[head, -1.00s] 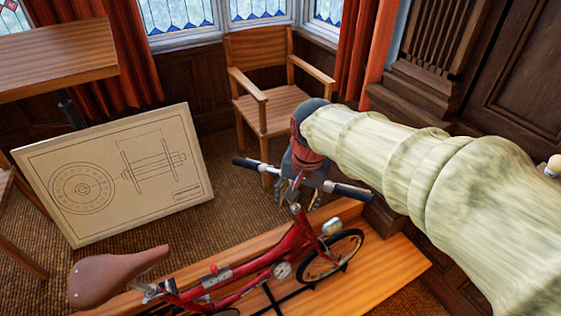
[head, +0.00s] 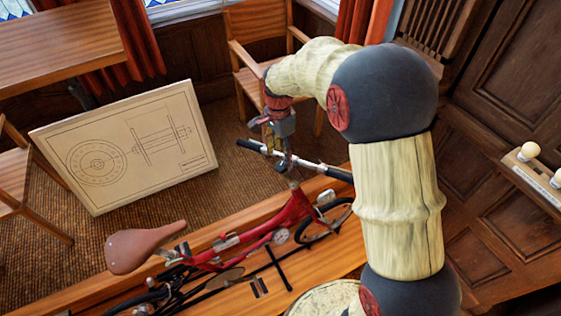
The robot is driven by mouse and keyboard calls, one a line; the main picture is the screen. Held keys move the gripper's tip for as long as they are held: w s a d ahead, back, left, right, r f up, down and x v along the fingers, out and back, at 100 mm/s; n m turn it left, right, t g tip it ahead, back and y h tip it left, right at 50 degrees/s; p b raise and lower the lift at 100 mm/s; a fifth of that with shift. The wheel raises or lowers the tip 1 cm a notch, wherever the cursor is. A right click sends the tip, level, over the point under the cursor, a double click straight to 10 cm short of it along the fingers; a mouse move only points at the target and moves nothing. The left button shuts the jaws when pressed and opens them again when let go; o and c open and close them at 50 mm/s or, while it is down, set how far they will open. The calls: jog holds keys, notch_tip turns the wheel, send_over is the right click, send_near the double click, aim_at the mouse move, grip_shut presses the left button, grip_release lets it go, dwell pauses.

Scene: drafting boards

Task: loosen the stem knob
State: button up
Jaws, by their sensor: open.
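A red bicycle (head: 290,214) stands on a wooden bench or platform, with its brown saddle (head: 146,246) at left and its handlebar (head: 310,164) at right. My gripper (head: 283,160) is open and points down at the middle of the handlebar, over the stem. It covers the stem top, and I cannot make out the stem knob or tell whether the fingers touch anything. A small red knob (head: 222,236) shows lower down on the bicycle frame, well away from my gripper.
A drafting board with a wheel drawing (head: 135,145) leans at left. A wooden armchair (head: 243,55) stands behind my gripper. A wooden table (head: 60,50) is at upper left. Woven carpet between board and bicycle is clear.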

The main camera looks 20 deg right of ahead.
aim_at(281, 165)
notch_tip(281, 165, down, 6)
jog(key=shift+s+r+p, duration=0.1)
jog(key=shift+r+p, duration=0.05)
jog(key=shift+p, duration=0.15)
jog(key=shift+c, duration=1.3)
jog(key=c, duration=0.9)
